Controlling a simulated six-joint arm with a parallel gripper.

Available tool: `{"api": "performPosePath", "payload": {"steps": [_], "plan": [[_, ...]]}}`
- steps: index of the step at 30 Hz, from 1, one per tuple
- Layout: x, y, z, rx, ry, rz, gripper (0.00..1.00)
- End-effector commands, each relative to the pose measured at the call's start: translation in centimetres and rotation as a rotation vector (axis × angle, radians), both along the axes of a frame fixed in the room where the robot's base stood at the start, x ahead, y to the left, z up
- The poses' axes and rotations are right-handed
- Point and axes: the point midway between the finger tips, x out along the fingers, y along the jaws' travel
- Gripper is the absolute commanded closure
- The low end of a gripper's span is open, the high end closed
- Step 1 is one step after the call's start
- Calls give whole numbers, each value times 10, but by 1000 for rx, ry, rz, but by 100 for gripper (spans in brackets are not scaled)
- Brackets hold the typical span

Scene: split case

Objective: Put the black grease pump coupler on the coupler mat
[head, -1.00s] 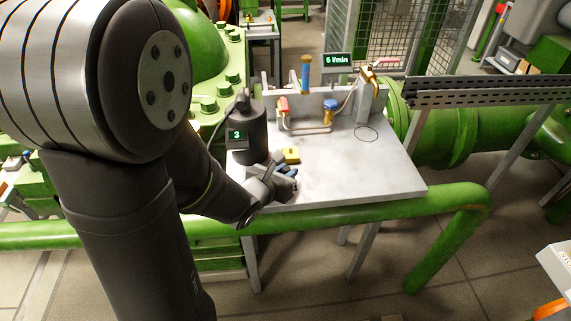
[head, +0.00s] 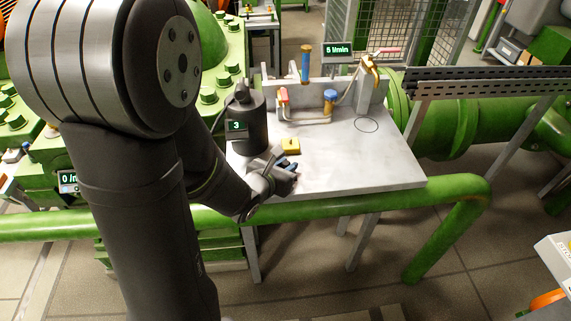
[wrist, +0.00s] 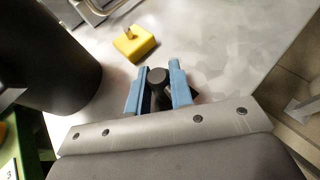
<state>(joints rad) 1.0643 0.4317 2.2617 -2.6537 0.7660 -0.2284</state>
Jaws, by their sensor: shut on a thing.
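My gripper (head: 287,168) is low over the near left part of the grey bench. In the wrist view its two blue fingers (wrist: 158,84) are closed on a black coupler (wrist: 158,76). The coupler's round dark end shows between the fingertips; the rest is partly hidden. A small dark patch shows just right of the right finger; I cannot tell whether it is part of the coupler or lies on the bench. I cannot pick out the coupler mat for certain. A yellow block (head: 291,145) with a small peg lies just beyond the fingers, apart from them, and shows in the wrist view (wrist: 135,43).
A dark cylinder (head: 250,125) with a display reading 3 stands left of the gripper. Valves and pipework (head: 305,105) line the bench's back. The bench top (head: 355,165) is clear to the right, with a drawn circle near the tap (head: 371,70). A green pipe (head: 390,202) runs along the front.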

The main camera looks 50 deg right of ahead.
Motion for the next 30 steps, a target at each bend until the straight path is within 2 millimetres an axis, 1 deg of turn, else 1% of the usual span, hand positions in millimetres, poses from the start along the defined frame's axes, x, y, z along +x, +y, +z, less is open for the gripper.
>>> {"api": "performPosePath", "payload": {"steps": [5,6,8,9,10,17,21,26,30], "plan": [[0,0,-4,2,0,0,100],[0,0,-4,1,0,0,76],[0,0,-4,1,0,0,64],[0,0,-4,1,0,0,56],[0,0,-4,1,0,0,54],[0,0,-4,1,0,0,54],[0,4,-2,0,0,1,54],[-2,20,6,-1,-1,2,54],[-5,41,14,-1,-1,3,54]]}}
